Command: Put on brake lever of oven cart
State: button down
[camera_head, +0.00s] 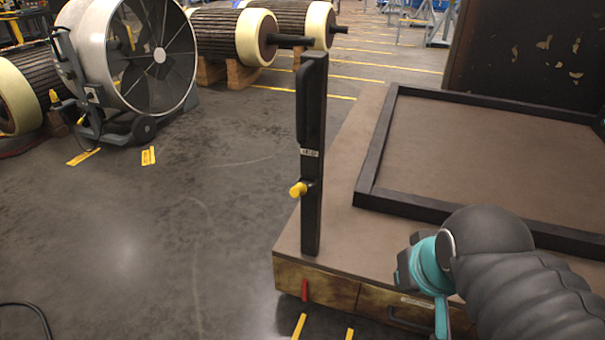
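The oven cart (350,240) stands at the right, with a brown top and a worn wooden front side. A black upright post (311,200) rises at its left front corner. A yellow knob (298,189) sticks out to the left from the post, below a small white label. A small red lever (305,290) hangs upright on the cart's front side below the post. Which of these is the brake lever is not marked. My gripper (425,270), at the end of my dark ribbed arm, is to the right of the post and red lever, apart from both. Its fingers cannot be made out clearly.
A raised black frame (370,170) borders the cart's top. A dark panel (530,50) stands at its back. A large fan (150,50) and several rotors on wooden blocks (240,75) stand at the back left.

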jog(key=w+a+r+n+g+y, duration=0.2)
jog(key=w+r+n+y, duration=0.1)
jog(key=w, duration=0.7)
jog(key=w+a+r+n+g+y+b, duration=0.1)
jog(key=w+n, duration=0.4)
jog(key=w, duration=0.5)
jog(key=w+a+r+n+g+y, duration=0.3)
jog(key=w+y, duration=0.3)
jog(key=w, duration=0.4)
jog(key=shift+w+a+r+n+b, duration=0.15)
jog(key=shift+a+r+n+b, duration=0.2)
jog(key=shift+r, duration=0.55)
send_over(301, 189)
jog(key=w+d, duration=0.2)
jog(key=w, duration=0.1)
jog(key=f, duration=0.3)
jog(key=f+b, duration=0.1)
jog(key=f, duration=0.2)
jog(key=shift+w+d+f, duration=0.1)
jog(key=shift+w, duration=0.1)
jog(key=shift+s+a+f, duration=0.15)
jog(key=shift+s+f, duration=0.1)
jog(key=shift+f, duration=0.35)
jog(key=shift+s+a+f, duration=0.1)
jog(key=shift+s+f, duration=0.2)
jog(key=shift+f, duration=0.35)
jog(key=shift+s+a+f, duration=0.15)
jog(key=shift+s+f, duration=0.1)
jog(key=shift+f, duration=0.35)
